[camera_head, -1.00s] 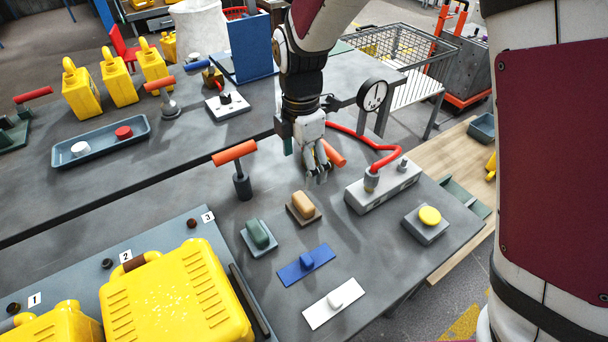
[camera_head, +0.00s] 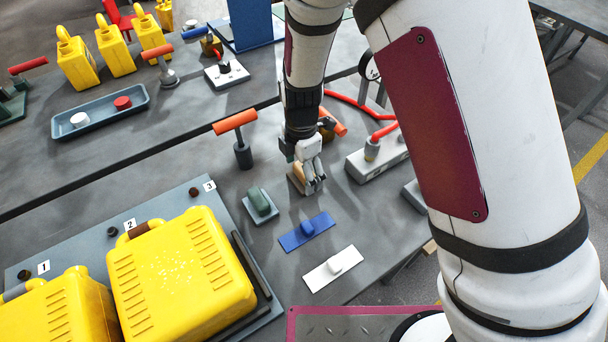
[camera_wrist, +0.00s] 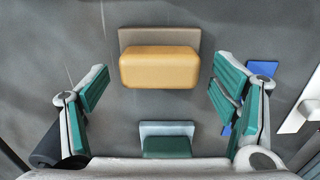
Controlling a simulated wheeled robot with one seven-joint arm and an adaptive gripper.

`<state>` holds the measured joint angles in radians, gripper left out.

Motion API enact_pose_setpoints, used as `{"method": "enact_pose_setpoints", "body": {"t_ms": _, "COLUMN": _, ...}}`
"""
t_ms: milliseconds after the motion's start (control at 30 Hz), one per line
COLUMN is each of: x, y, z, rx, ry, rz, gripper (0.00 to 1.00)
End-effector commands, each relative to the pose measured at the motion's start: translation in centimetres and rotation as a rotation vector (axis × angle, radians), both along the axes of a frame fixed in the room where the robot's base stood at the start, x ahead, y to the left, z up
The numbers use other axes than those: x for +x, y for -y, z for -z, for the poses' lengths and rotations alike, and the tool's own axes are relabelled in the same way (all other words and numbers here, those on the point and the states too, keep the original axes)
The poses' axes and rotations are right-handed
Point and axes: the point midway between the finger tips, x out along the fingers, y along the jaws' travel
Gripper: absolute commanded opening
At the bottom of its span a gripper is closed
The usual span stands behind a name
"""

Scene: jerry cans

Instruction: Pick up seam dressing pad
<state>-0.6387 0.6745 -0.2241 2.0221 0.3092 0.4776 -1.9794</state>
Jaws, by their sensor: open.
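Several small blocks on flat plates lie on the grey table; none is labelled as the seam dressing pad. The tan block on a brown plate (camera_wrist: 160,68) is in the upper middle of the wrist view; in the head view the tan block (camera_head: 298,172) is mostly hidden behind my gripper (camera_head: 314,184). In the wrist view my gripper (camera_wrist: 163,92) is open and empty, its teal-padded fingers wide apart on either side of the tan block. A green block on a light plate (camera_wrist: 167,146) is nearer the wrist; it also shows in the head view (camera_head: 259,202).
A blue plate with a knob (camera_head: 307,230) and a white one (camera_head: 334,268) lie nearby. An orange-handled post (camera_head: 240,145) stands left of my gripper. A grey block with a red hose (camera_head: 373,152) is at right. Large yellow jerry cans (camera_head: 182,270) fill the lower left.

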Motion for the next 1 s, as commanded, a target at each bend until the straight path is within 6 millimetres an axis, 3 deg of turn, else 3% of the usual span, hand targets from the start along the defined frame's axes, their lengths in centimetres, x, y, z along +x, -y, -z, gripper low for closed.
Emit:
{"method": "enact_pose_setpoints", "body": {"t_ms": 300, "x": 0.07, "y": 0.01, "z": 0.72, "rx": 0.0, "ry": 0.002, "rz": 0.0, "gripper": 0.8}}
{"method": "enact_pose_setpoints", "body": {"t_ms": 533, "x": 0.07, "y": 0.01, "z": 0.7, "rx": 0.0, "ry": 0.002, "rz": 0.0, "gripper": 0.3}}
{"method": "enact_pose_setpoints", "body": {"t_ms": 567, "x": 0.07, "y": 0.01, "z": 0.7, "rx": 0.0, "ry": 0.002, "rz": 0.0, "gripper": 0.27}}
{"method": "enact_pose_setpoints", "body": {"t_ms": 633, "x": 0.07, "y": 0.01, "z": 0.69, "rx": 0.0, "ry": 0.002, "rz": 0.0, "gripper": 0.27}}
{"method": "enact_pose_setpoints", "body": {"t_ms": 667, "x": 0.07, "y": 0.01, "z": 0.7, "rx": 0.0, "ry": 0.002, "rz": 0.0, "gripper": 0.22}}
{"method": "enact_pose_setpoints", "body": {"t_ms": 1000, "x": 0.11, "y": -0.01, "z": 0.02, "rx": 0.002, "ry": 0.002, "rz": -0.001, "gripper": 0.22}}
